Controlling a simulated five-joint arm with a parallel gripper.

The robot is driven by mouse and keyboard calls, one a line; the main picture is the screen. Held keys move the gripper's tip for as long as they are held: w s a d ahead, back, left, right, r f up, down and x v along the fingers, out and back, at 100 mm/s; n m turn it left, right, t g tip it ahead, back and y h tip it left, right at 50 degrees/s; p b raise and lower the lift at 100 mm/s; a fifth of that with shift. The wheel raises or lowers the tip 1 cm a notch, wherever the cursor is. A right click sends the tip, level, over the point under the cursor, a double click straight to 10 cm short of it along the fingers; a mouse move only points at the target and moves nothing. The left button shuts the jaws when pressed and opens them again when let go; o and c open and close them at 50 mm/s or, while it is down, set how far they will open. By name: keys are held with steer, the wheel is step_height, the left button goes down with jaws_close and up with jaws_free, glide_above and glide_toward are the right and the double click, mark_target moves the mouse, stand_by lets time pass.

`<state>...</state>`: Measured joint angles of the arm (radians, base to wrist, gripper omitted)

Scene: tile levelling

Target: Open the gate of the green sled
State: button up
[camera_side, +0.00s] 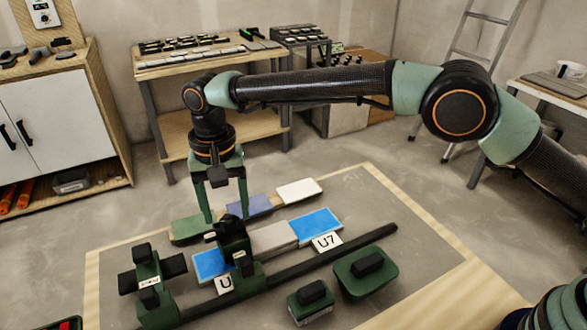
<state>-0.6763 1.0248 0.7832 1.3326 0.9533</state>
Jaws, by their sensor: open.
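A green sled-like unit (247,277) with a black upper part (232,236) and a small white label sits by the long black rail (335,259). A second green unit (148,272) with black knobs and a black crossbar stands at the left end of the rail. I cannot tell for certain which is the green sled, or which part is its gate. My gripper (227,216) points down, its two green fingers apart, just behind and above the first unit's black top. Nothing shows between the fingers. Whether they touch the black top is unclear.
Blue tiles (316,224) and a pale tile (271,238) lie along the rail, with a "U7" label (326,242). Green, bluish and white tiles (299,191) lie behind. Two green blocks with black handles (365,274) stand in front. The grey mat's right side is clear.

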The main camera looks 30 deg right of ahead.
mark_target(229, 219)
step_height(229, 219, up, 11)
stand_by(0.4)
steer(key=shift+f, duration=0.1)
steer(key=d+r+t, duration=0.1)
steer(key=d+r, duration=0.2)
steer(key=d, duration=0.3)
steer(key=d+r+n+t+y, duration=0.1)
steer(key=d+r, duration=0.3)
steer(key=d, duration=0.3)
steer(key=d+r, duration=0.3)
steer(key=d, duration=0.3)
steer(key=s+d+f+n+t, duration=0.1)
steer(key=s+d+f, duration=0.2)
steer(key=s+d, duration=0.5)
steer(key=s+d+f+n+t+h, duration=0.1)
steer(key=s+d+f, duration=0.3)
steer(key=s+d, duration=0.4)
steer(key=shift+d+f+t, duration=0.2)
steer(key=shift+d+t, duration=0.2)
steer(key=shift+t, duration=0.4)
